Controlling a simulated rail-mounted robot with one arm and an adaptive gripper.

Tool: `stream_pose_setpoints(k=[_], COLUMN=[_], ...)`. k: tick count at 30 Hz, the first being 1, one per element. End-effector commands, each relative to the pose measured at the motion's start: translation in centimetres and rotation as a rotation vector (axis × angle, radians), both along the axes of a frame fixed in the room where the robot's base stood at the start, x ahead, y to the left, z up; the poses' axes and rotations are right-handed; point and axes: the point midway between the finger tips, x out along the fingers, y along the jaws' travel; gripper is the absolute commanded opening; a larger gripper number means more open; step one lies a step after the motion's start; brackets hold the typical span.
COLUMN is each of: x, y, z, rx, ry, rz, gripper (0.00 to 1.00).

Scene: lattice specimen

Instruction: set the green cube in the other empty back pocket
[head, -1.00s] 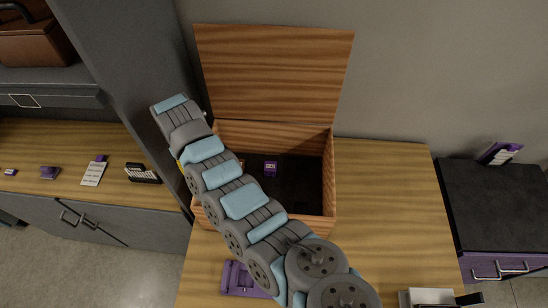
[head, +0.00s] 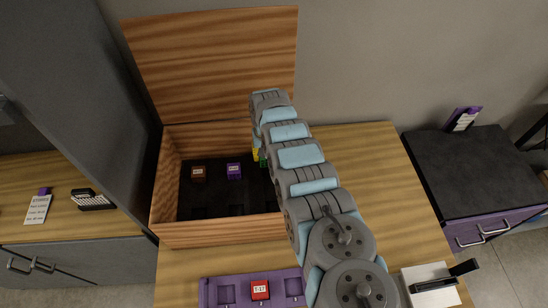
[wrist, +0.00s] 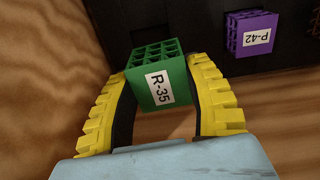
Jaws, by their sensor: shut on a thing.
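The green lattice cube (wrist: 157,80) is labelled R-35 and sits between the yellow fingers of my gripper (wrist: 158,73), which is shut on it. In the head view a sliver of the green cube (head: 263,158) shows beside my wrist, over the back right of the open wooden box (head: 205,232). A brown cube (head: 198,173) fills the back left pocket and a purple cube (head: 234,171) the back middle one. The purple cube, P-42, also shows in the wrist view (wrist: 252,33). My arm hides the back right pocket in the head view. In the wrist view the cube hangs close to the black insert (wrist: 190,15).
The raised lid (head: 210,60) stands behind the box. A purple tray (head: 210,292) with a red cube (head: 260,290) lies in front. The front pockets look empty.

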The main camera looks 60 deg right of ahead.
Motion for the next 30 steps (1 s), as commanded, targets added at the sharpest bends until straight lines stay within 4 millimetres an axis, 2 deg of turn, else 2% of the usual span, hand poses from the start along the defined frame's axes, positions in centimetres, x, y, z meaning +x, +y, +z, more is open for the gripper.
stream_pose_setpoints(k=[3, 10, 24, 30], x=[-0.6, -0.8, -0.8, -0.8], y=[-0.6, -0.7, -0.7, -0.7], z=[-0.4, -1.2, -5.0, -5.7], rx=[-0.002, -0.001, -0.001, -0.001], ry=[-0.001, -0.002, -0.002, -0.002], rz=[-0.048, -0.059, -0.057, -0.058], gripper=[0.16, 0.16, 0.16, 0.16])
